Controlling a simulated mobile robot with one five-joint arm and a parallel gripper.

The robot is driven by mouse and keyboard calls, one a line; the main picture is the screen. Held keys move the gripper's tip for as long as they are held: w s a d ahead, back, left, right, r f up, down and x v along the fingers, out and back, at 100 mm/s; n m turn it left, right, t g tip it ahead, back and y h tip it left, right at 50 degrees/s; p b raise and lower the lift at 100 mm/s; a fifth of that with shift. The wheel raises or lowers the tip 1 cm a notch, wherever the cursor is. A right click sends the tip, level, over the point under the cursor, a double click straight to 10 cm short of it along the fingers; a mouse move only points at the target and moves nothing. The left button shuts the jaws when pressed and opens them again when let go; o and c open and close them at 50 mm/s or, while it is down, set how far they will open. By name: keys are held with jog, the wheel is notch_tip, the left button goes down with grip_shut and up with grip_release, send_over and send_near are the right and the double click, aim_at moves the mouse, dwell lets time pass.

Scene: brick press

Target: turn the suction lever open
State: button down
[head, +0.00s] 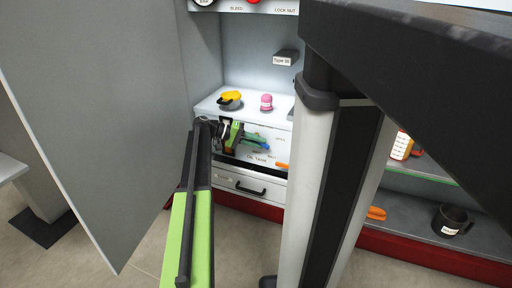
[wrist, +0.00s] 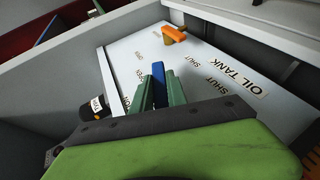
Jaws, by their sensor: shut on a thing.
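My gripper (wrist: 160,86) is shut on a blue lever (wrist: 158,70), which stands between its two green fingers. The lever is on a pale panel (wrist: 210,62) with OPEN and SHUT markings and an OIL TANK label. The fingers hide the lever's base, and I cannot read a name for it, so I cannot confirm that it is the suction lever. An orange lever (wrist: 174,34) sits apart on the same panel. In the head view my gripper (head: 258,140) reaches the panel inside the cabinet, and the orange lever (head: 282,165) shows just below right.
A grey door (head: 90,110) stands open left of my arm. A yellow-and-black item (head: 230,98) and a pink item (head: 266,102) rest on the white shelf above the panel. A drawer (head: 245,185) lies below. A black labelled item (wrist: 96,108) is left of my fingers.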

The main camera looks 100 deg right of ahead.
jog(key=shift+d, duration=0.25)
jog(key=c, duration=1.3)
grip_release()
jog(key=shift+a, duration=0.1)
